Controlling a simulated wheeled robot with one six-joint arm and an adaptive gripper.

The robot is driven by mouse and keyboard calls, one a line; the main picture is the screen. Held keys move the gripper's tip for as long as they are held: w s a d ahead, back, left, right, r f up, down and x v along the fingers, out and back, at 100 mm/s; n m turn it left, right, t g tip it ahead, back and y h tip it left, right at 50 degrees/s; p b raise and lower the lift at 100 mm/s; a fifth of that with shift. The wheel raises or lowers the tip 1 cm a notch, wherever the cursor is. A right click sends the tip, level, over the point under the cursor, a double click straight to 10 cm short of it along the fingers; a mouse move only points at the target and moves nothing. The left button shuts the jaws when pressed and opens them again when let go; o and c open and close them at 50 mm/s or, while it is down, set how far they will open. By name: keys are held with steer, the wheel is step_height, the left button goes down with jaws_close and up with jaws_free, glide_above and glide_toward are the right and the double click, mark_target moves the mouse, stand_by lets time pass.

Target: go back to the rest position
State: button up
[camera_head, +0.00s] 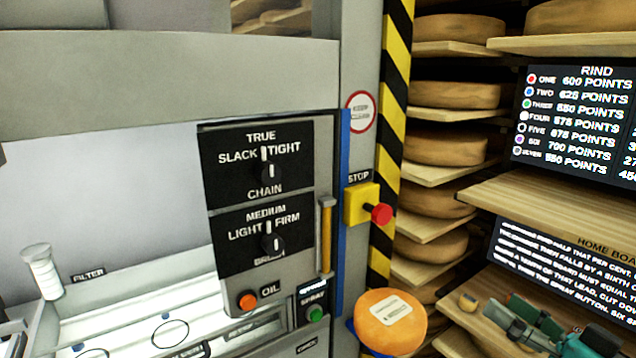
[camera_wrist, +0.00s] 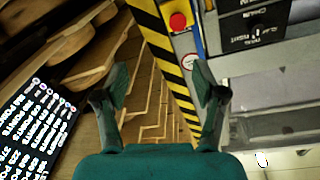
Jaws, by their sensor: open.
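My gripper (camera_wrist: 164,92) is open in the wrist view, with its two dark green fingers spread apart and nothing between them. Behind the gap are the wooden shelves and a yellow-and-black striped post. In the head view my gripper (camera_head: 545,330) shows at the bottom right corner, in front of the lower dark text screen (camera_head: 560,270) and above a wooden board. It is partly cut off by the picture's edge there.
A grey machine (camera_head: 160,80) with CHAIN and BRUSH knobs fills the left. A red stop button (camera_head: 381,214) juts out beside the striped post (camera_head: 393,90). An orange cheese wheel (camera_head: 390,335) sits below it. Shelves of cheese wheels (camera_head: 445,150) and a points screen (camera_head: 580,120) stand right.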

steer(key=s+a+f+m+h, duration=0.2)
steer(key=s+f+m+h, duration=0.2)
steer(key=f, duration=0.9)
steer(key=s+a+f+m+h, duration=0.25)
steer(key=s+f+h, duration=0.2)
steer(key=f, duration=0.75)
steer(key=s+a+f+n, duration=0.1)
steer(key=s+f, duration=0.1)
steer(key=s, duration=0.7)
steer(key=s+a+f+n+g, duration=0.1)
steer(key=s+a+n, duration=0.1)
steer(key=s, duration=0.7)
steer(key=s+a+f+n, duration=0.1)
steer(key=s+f+n, duration=0.1)
steer(key=s, duration=0.7)
steer(key=shift+a+f+g, duration=0.3)
steer(key=shift+a, duration=0.05)
